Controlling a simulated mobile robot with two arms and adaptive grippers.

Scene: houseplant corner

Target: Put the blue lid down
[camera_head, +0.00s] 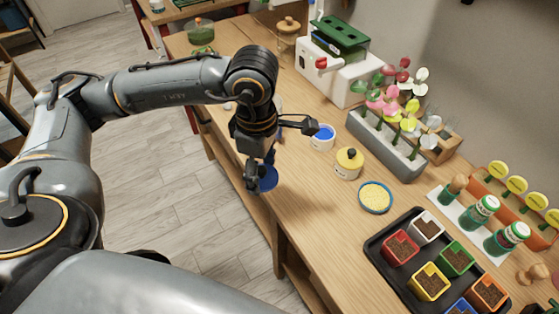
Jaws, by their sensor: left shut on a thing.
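My left gripper (259,170) points down at the table's near edge and is shut on the blue lid (269,181). The fingers and wrist hide part of the lid. I cannot tell whether the lid touches the wooden table (309,205) or hangs just above or beside its edge. A white tub (322,143) with blue inside its top stands to the right of the gripper, apart from it. My right gripper is not in view.
A black tray (377,255) holds several coloured pots. A grey planter (385,145) of flowers stands behind. Bare wood lies right of the gripper.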

